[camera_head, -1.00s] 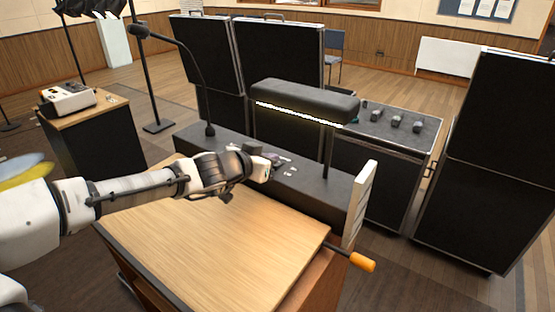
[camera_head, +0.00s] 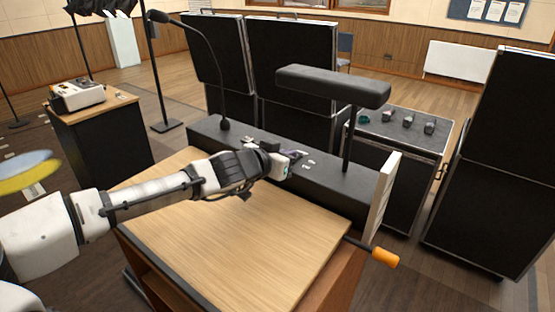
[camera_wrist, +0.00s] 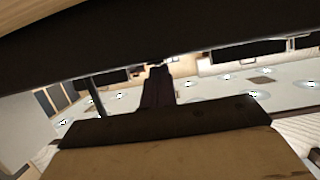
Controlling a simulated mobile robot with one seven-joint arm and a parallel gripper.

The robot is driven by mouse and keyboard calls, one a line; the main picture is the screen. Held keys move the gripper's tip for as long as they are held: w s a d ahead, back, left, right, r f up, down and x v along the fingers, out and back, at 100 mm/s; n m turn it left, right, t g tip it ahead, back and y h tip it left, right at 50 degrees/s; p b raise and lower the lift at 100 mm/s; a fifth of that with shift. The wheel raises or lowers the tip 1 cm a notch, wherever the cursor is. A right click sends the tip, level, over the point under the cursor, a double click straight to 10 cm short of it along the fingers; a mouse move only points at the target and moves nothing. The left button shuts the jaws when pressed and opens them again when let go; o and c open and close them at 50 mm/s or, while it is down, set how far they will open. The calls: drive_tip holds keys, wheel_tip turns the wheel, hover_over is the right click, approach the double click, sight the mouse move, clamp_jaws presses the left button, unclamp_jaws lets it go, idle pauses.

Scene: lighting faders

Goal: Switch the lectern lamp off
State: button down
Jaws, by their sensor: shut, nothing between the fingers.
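The lectern lamp (camera_head: 333,88) is a dark bar-shaped shade on a thin post (camera_head: 350,138). Its underside shows no glowing strip. It stands on the black ledge (camera_head: 345,184) along the back of the wooden lectern top (camera_head: 235,235). My gripper (camera_head: 297,155) is shut and empty, low over this ledge, left of the lamp post. A few small pale parts (camera_head: 309,162) lie on the ledge just right of the fingertips. The lamp's switch cannot be made out, and I cannot tell contact. In the wrist view, dark fingers (camera_wrist: 157,88) show in the middle.
A gooseneck microphone (camera_head: 205,55) rises from the ledge's left end. An orange-handled crank (camera_head: 385,257) sticks out at the lectern's right. Tall black cases (camera_head: 290,65) stand behind, and another (camera_head: 490,170) at right. A low case with knobs (camera_head: 400,130) stands behind the lamp.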

drive_tip(key=shift+d, duration=0.15)
drive_tip(key=shift+r+p, duration=0.8)
drive_tip(key=shift+p, duration=0.45)
